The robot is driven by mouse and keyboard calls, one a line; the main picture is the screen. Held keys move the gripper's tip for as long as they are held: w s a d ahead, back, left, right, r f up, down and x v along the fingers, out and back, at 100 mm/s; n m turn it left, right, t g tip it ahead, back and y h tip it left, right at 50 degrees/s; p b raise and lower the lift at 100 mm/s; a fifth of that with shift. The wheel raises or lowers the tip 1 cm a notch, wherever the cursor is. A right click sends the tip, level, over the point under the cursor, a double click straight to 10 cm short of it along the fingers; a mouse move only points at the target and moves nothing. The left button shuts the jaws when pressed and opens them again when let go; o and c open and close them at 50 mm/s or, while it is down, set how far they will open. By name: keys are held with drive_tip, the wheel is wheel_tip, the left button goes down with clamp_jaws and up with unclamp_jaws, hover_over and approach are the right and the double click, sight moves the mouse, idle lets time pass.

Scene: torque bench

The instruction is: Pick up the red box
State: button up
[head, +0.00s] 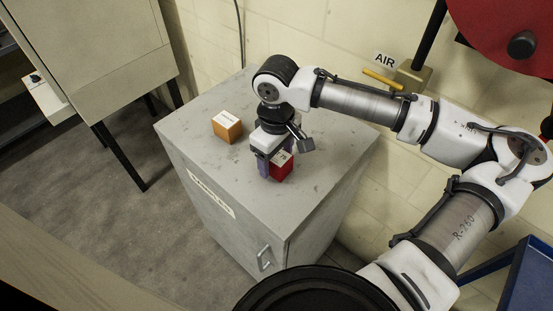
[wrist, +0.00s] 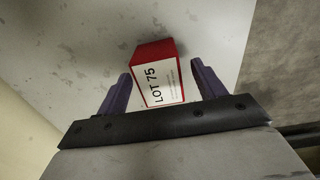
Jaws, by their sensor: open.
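The red box (head: 282,168) stands on the top of a grey cabinet (head: 310,205). It has a white label on top, which reads "LOT 75" in the wrist view (wrist: 152,53). My gripper (head: 265,163) points down at the box, with a purple finger visible beside it in the head view. In the wrist view my gripper (wrist: 160,90) is open, with one purple finger on each side of the box and a gap on both sides.
An orange box (head: 227,127) with a white label stands on the cabinet top, left of my gripper. A wall with an "AIR" sign (head: 384,59) and a yellow-handled valve (head: 383,79) is behind. The cabinet's front left top is clear.

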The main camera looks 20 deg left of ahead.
drive_tip(key=c, duration=1.3)
